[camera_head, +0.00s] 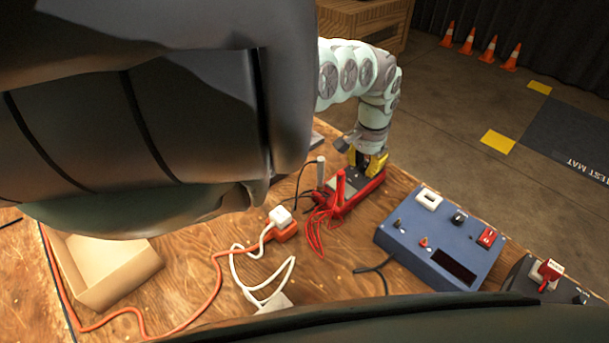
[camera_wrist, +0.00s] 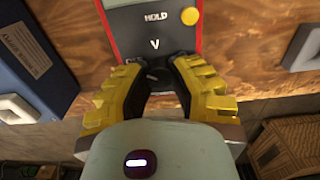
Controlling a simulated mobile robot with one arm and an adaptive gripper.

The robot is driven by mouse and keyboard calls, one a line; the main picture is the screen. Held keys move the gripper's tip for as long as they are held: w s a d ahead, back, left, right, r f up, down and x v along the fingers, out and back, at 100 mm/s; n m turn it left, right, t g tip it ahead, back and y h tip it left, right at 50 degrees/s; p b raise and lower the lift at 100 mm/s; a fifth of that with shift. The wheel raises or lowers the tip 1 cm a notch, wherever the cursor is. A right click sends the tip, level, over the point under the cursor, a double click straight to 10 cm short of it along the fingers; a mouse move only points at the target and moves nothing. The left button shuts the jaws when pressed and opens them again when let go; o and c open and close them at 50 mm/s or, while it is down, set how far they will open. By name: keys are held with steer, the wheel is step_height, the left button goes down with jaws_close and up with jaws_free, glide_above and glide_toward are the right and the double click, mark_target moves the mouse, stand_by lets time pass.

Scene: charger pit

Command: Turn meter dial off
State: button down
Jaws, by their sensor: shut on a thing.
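The red-edged multimeter (camera_head: 372,187) lies on the wooden table near its far edge. Its face (camera_wrist: 135,42) fills the top middle of the wrist view, with the words HOLD and V and a yellow button. The dark meter dial (camera_wrist: 158,76) sits below the V, between my yellow fingertips, and is partly covered by them. My gripper (camera_wrist: 160,82) is shut on the dial from both sides. In the head view my gripper (camera_head: 368,163) is over the far end of the meter and hides the dial. The dial's pointer setting cannot be read.
Red and grey probes (camera_head: 340,187) stand beside the meter with loose leads. A blue switch box (camera_head: 412,242) is to the right, a dark box (camera_head: 522,280) beyond it. A white plug (camera_head: 280,216), orange cord and cardboard tray (camera_head: 130,272) are at left.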

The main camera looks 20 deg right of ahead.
mark_target(363, 164)
stand_by(0.3)
steer(key=c, duration=0.7)
jaws_free()
steer(key=shift+c, duration=0.2)
steer(key=shift+w+r, duration=0.1)
steer(key=shift+r, duration=0.35)
step_height(363, 164, up, 11)
steer(key=shift+a, duration=0.1)
